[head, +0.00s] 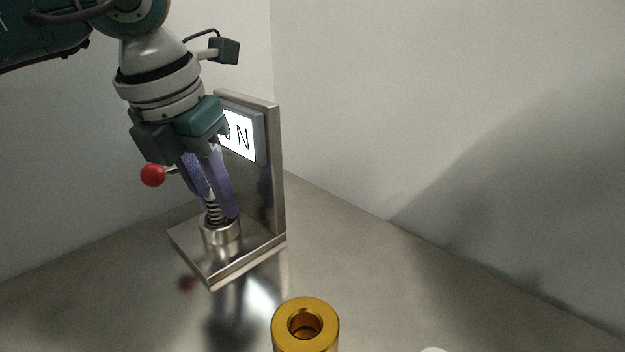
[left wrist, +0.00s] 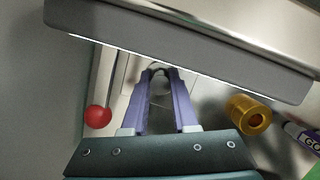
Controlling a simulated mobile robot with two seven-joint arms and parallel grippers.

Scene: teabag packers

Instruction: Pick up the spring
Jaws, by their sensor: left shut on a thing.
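The spring (head: 214,212) is a small metal coil standing upright in a round metal cup (head: 221,232) on a steel stand. My left gripper (head: 220,212) points down over the cup, its two purple fingers on either side of the spring's upper part. It is shut on the spring. In the left wrist view the fingertips of my left gripper (left wrist: 160,72) meet around a small dark ring shape, and most of the spring is hidden there. My right gripper is in neither view.
The steel stand has an upright back plate (head: 262,180) with a lit screen (head: 239,135). A red ball knob (head: 153,175) sits on a lever at its left. A gold hollow cylinder (head: 306,312) stands in front. A purple-and-white labelled object (left wrist: 302,137) lies near it. Table at right is clear.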

